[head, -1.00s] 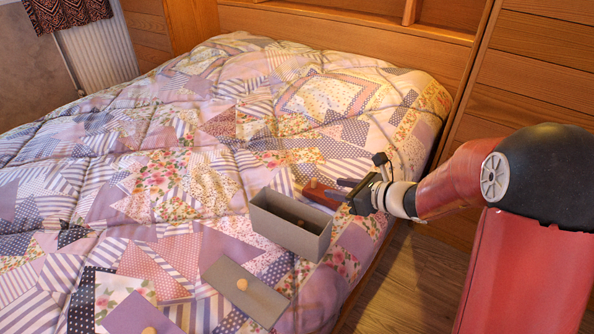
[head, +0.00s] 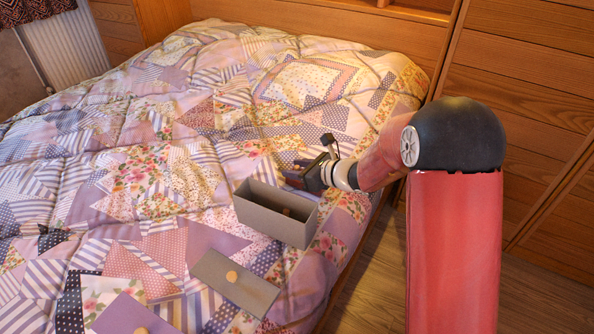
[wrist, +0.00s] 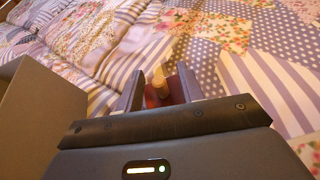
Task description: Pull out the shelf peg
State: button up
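My gripper (head: 296,178) is low over the bed, just behind the grey open box. In the wrist view, its two fingers stand apart with a gap between the tips (wrist: 158,78). A short, pale wooden peg (wrist: 159,84) shows in that gap, at a reddish-brown wooden piece (wrist: 174,92). Clear contact between the fingers and the peg does not show. The lower part of the peg and the near part of the wooden piece are hidden by my gripper. In the head view, my gripper covers most of this spot.
The grey open box (head: 262,222) stands close to my gripper, with a small brown thing inside; its wall also shows in the wrist view (wrist: 38,115). A grey panel with a round wooden knob (head: 231,277) lies in front. The patchwork bed (head: 150,170) is otherwise mostly clear.

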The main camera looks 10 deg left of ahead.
grip_shut()
jog(key=shift+r, duration=0.15)
